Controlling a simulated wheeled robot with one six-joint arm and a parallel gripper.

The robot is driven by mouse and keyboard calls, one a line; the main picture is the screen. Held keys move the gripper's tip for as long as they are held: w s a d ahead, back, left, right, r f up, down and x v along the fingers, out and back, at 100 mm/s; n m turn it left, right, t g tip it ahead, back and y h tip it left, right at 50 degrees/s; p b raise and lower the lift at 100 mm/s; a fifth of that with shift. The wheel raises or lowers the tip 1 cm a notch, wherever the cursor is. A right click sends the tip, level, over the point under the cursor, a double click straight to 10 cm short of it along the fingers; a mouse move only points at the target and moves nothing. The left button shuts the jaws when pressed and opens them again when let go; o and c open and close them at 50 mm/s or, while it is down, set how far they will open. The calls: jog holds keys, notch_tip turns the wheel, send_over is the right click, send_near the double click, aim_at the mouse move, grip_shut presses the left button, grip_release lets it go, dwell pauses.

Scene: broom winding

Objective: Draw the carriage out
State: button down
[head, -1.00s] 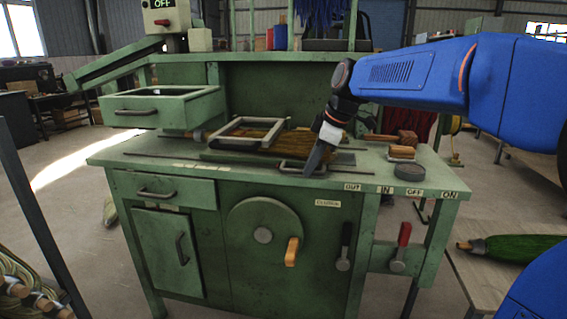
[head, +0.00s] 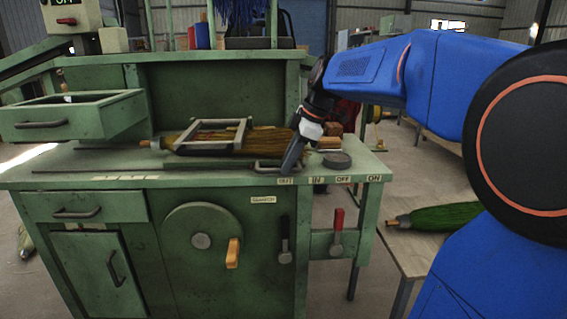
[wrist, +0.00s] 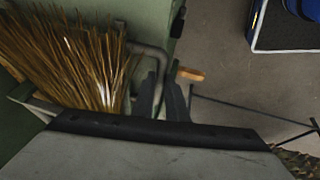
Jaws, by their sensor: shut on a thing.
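The green carriage (head: 208,163) lies on top of the green bench. It carries a bundle of straw bristles (head: 262,140) under a pale rectangular frame (head: 212,133). Its grey bar handle (head: 262,168) stands at the right end, near the OUT label (head: 285,182). My gripper (head: 290,166) reaches down from the right and is shut on this handle. In the wrist view, the dark fingers (wrist: 160,98) stand on either side of the handle bar (wrist: 150,54), with the bristles (wrist: 70,60) to the left. The exact contact is partly hidden.
A round dark disc (head: 337,160) and a reddish-brown block (head: 333,130) sit at the bench's right end. A crank wheel (head: 201,220) and two levers (head: 337,225) are on the front. A low table with a green broom (head: 440,217) stands to the right.

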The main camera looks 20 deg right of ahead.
jog(key=shift+s+d, duration=0.1)
jog(key=shift+d, duration=0.05)
jog(key=c, duration=1.8)
grip_release()
jog(key=shift+d, duration=0.15)
jog(key=shift+o, duration=0.2)
jog(key=v, duration=1.7)
jog(key=shift+s+r, duration=0.15)
jog(key=shift+r, duration=0.05)
jog(key=s+a+f+m+h, duration=0.1)
jog(key=s+a+f+m, duration=0.1)
jog(key=s+f+m, duration=0.2)
jog(key=s+a+f+m+t+h, duration=0.1)
jog(key=s+a+f+m, duration=0.2)
jog(key=s+f, duration=0.7)
jog(key=s+a+f+m+h, duration=0.1)
jog(key=s+f+m, duration=0.6)
jog(key=f, duration=1.1)
jog(key=shift+s+a+f+h, duration=0.35)
jog(key=shift+s+a, duration=0.1)
jog(key=shift+a, duration=0.4)
